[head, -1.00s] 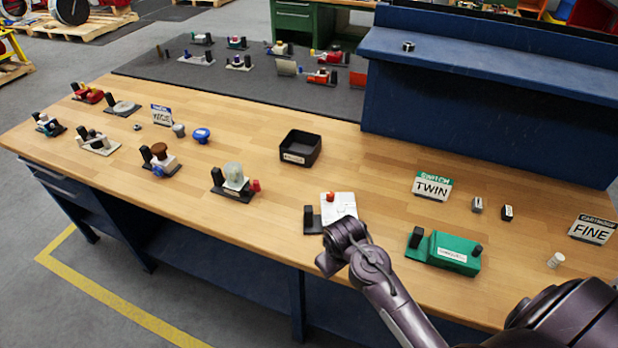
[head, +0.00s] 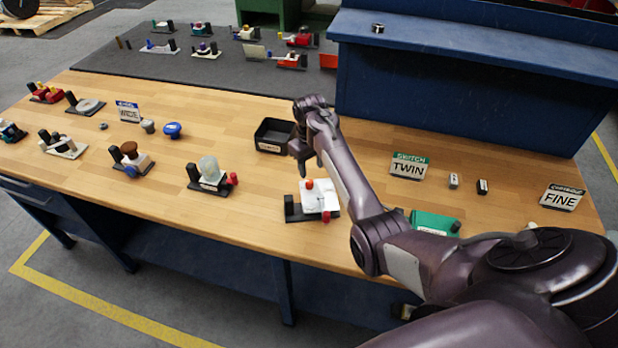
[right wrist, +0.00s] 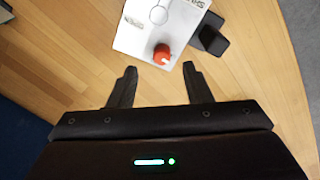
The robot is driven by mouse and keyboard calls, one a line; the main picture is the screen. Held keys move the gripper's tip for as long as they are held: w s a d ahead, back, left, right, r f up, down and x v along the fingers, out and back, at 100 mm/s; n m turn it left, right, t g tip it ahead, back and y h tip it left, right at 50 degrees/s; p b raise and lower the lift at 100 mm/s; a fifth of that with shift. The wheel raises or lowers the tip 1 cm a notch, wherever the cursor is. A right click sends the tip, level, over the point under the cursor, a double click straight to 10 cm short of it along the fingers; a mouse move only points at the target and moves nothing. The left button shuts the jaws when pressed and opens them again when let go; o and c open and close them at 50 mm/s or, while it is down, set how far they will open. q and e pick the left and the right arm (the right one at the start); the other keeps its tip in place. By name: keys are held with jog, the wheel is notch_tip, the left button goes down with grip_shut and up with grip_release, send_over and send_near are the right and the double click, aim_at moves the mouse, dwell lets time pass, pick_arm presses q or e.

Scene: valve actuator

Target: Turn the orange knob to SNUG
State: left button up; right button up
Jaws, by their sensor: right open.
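The orange knob (head: 309,184) stands at the back left of a white plate (head: 318,199) with a black block (head: 290,209) beside it. The right wrist view shows the orange-red knob (right wrist: 163,55) on the white plate (right wrist: 140,34), just beyond the fingertips. It is not between the fingers. My right gripper (right wrist: 160,72) is open and empty, and in the head view this gripper (head: 307,166) hangs behind and above the knob. Lettering at the plate's edge is cut off in the wrist view; I cannot read the knob's setting. My left gripper is out of view.
A black bin (head: 272,136) stands just left of my right gripper. A jar-like device (head: 209,173) is farther left; a green box (head: 434,222) is partly behind my arm. TWIN (head: 408,168) and FINE (head: 562,198) signs stand to the right. A red piece (head: 326,216) shows at the plate's front.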

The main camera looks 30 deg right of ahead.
aim_at(310, 181)
jog(key=shift+w+r, duration=0.5)
notch_tip(310, 181, down, 5)
jog(key=shift+r, duration=0.2)
notch_tip(310, 181, down, 2)
jog(key=shift+f+b, duration=0.25)
jog(key=shift+b, duration=0.75)
jog(key=shift+f+b, duration=0.3)
jog(key=shift+b, duration=0.05)
jog(key=shift+c, duration=0.5)
grip_shut()
